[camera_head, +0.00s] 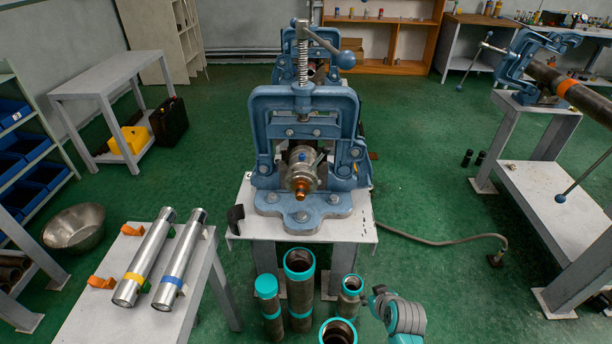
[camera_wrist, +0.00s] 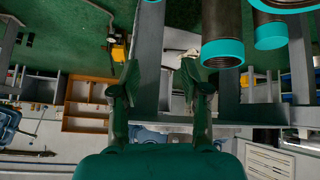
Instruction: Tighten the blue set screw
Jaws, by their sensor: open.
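A blue pipe vise (camera_head: 304,104) stands upright on a grey stand in the middle of the head view. It holds a round metal fitting (camera_head: 300,176) with a copper-coloured tip (camera_head: 307,197) facing me. A small blue spot (camera_head: 302,157) shows on top of the fitting and looks like the blue set screw, but it is too small to be sure. In the wrist view my gripper (camera_wrist: 157,76) is open, with nothing between its two dark green fingers. The vise's fitting and set screw cannot be made out in that view.
Several teal-ended pipes (camera_head: 299,283) stand in front of the vise, close to my arm; some show in the wrist view (camera_wrist: 222,52). A left table (camera_head: 203,270) bears two silver tubes (camera_head: 146,256). Another vise (camera_head: 535,70) stands right.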

